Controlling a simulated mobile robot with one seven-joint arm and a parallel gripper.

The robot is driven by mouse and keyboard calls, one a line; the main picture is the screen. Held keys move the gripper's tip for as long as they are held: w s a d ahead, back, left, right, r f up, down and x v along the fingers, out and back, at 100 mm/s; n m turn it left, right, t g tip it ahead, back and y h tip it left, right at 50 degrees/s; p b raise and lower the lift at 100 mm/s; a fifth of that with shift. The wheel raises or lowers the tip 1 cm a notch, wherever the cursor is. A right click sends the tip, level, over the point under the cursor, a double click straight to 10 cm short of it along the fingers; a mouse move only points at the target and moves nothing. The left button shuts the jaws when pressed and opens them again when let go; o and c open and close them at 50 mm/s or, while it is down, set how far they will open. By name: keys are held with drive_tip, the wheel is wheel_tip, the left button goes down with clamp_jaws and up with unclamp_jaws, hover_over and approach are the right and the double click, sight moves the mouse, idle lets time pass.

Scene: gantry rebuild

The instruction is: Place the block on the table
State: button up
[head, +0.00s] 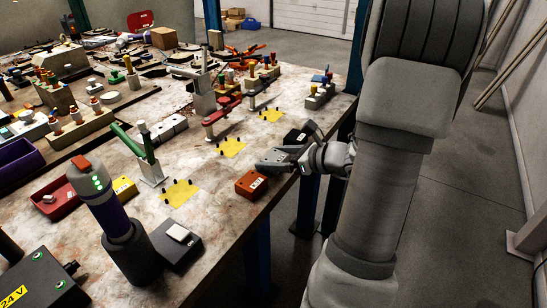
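The work table (215,195) has a stained, worn top. A small orange-red block (251,184) with a pale label on its side lies near the table's right edge. I cannot tell for sure whether it is the task's block. My gripper (266,161) reaches in from the right over the table edge, just above and behind the orange-red block in the picture, and looks apart from it. The fingers are small and seen from the side, so their gap is unclear. I see nothing clearly held between them.
Yellow pads with black pegs (180,193) lie along the table. A green-handled clamp (148,155), a dark cylinder device (115,215) and a black box (177,243) stand to the left. Many tools crowd the back.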

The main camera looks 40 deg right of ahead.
drive_tip(key=shift+o, duration=1.2)
drive_tip(key=shift+r, duration=0.25)
drive_tip(key=p+v, duration=0.3)
drive_tip(key=v, duration=0.9)
drive_tip(key=shift+f, duration=0.1)
